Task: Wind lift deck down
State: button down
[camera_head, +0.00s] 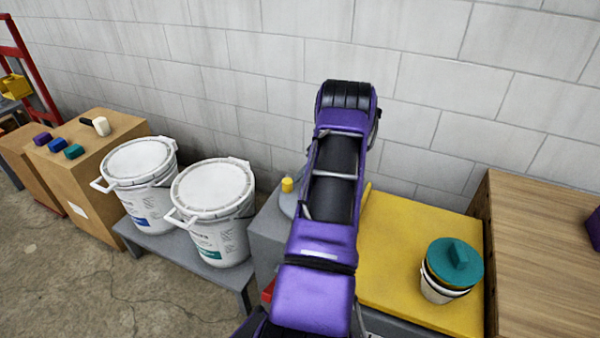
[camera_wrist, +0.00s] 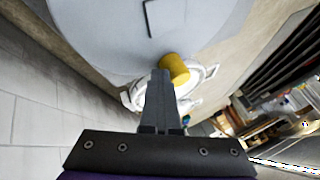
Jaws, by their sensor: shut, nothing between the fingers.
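The yellow lift deck (camera_head: 400,275) lies flat beside my arm in the head view, with a small white bucket with a teal lid (camera_head: 452,265) on its front right part. Left of the deck is a grey disc-shaped wheel, also large at the top of the wrist view (camera_wrist: 105,35). It carries a yellow knob (camera_head: 287,185), which shows in the wrist view too (camera_wrist: 174,68). My gripper (camera_wrist: 162,78) is shut and empty, its tips right by the knob; I cannot tell whether they touch it. In the head view my arm hides the gripper and part of the wheel.
Two white lidded pails (camera_head: 212,210) stand on a low grey bench (camera_head: 190,262) to the left. Beyond are cardboard boxes (camera_head: 92,165) with small coloured blocks. A wooden box (camera_head: 540,255) borders the deck on the right. A block wall (camera_head: 440,80) runs behind.

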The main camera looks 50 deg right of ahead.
jog(key=shift+a, duration=0.15)
dwell(0.5)
jog(key=p+v, duration=0.1)
jog(key=v, duration=1.6)
jog(key=shift+d+r, duration=0.15)
jog(key=shift+d, duration=0.1)
